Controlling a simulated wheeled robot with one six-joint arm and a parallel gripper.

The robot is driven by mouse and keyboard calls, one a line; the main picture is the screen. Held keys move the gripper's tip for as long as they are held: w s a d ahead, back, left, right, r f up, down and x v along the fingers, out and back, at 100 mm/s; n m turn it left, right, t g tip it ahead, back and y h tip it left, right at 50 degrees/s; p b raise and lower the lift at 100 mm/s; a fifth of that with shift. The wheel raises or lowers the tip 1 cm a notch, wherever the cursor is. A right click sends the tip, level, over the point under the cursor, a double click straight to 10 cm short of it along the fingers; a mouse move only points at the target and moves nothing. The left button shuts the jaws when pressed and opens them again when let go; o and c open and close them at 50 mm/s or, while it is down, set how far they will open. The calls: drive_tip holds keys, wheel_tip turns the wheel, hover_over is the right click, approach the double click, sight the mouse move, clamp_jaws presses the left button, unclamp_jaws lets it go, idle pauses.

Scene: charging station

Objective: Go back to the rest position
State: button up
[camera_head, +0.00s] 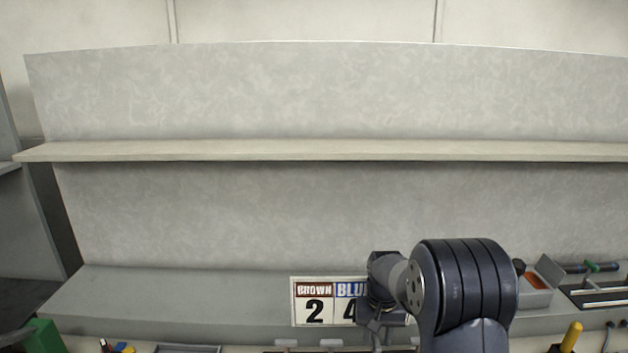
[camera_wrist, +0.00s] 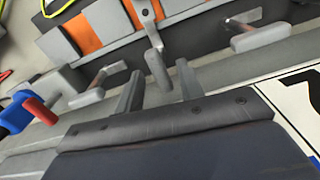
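My gripper shows in the wrist view (camera_wrist: 159,72) with its two grey fingers apart and nothing held between them. A grey peg-like handle (camera_wrist: 158,68) appears in line with the gap, beyond the fingertips; I cannot tell how far away it is. In the head view my arm reaches forward at the lower right, low in front of the shelf unit.
A score board (camera_head: 314,303) reading BROWN 2 and BLUE 4 stands partly behind my arm. A grey box with an orange inside (camera_head: 537,283) and a tool tray (camera_head: 600,296) lie right. A yellow handle (camera_head: 571,337) stands near. The upper shelf (camera_head: 300,150) is empty.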

drive_tip(key=shift+m, duration=0.5)
